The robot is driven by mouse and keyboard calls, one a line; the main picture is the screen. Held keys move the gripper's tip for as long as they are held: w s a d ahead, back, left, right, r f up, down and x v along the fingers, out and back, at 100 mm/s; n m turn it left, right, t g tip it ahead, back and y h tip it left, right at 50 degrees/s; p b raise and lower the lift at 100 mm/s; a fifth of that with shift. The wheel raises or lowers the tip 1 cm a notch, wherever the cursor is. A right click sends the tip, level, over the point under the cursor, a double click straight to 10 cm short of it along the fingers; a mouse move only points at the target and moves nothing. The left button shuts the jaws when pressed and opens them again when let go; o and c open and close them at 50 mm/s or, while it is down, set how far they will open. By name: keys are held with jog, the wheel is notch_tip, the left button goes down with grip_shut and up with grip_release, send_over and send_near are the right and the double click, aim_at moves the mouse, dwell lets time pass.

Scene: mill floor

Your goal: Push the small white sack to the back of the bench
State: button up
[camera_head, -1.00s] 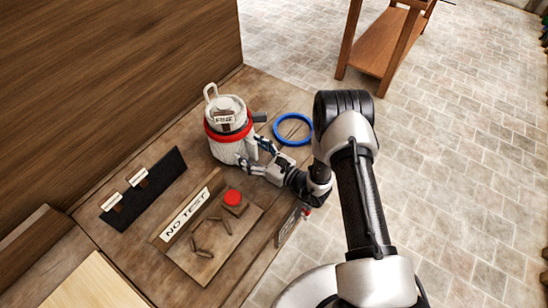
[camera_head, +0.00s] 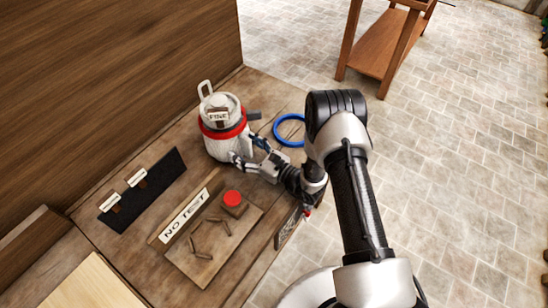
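The small white sack (camera_head: 218,146) stands upright on the wooden bench (camera_head: 255,94). It has a red band (camera_head: 222,133) round its upper part, a pale loop on top and a tag reading "FINE". My gripper (camera_head: 247,150) is at the sack's lower right side, on the side towards my arm. Its two fingers look spread apart, with the tips against or very close to the sack; I cannot tell exact contact. The sack's lower right part is partly hidden by the fingers.
A blue ring (camera_head: 290,130) lies right of the sack. A black strip (camera_head: 150,195) with tags lies left. A dark wooden panel (camera_head: 110,80) rises behind.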

jog(key=shift+b+x, duration=0.95)
jog(key=shift+x, duration=1.5)
jog(key=shift+a, duration=0.1)
jog(key=shift+b+x, duration=1.2)
jog(key=shift+x, duration=1.2)
jog(key=shift+p+v, duration=1.05)
jog(key=shift+v, duration=3.5)
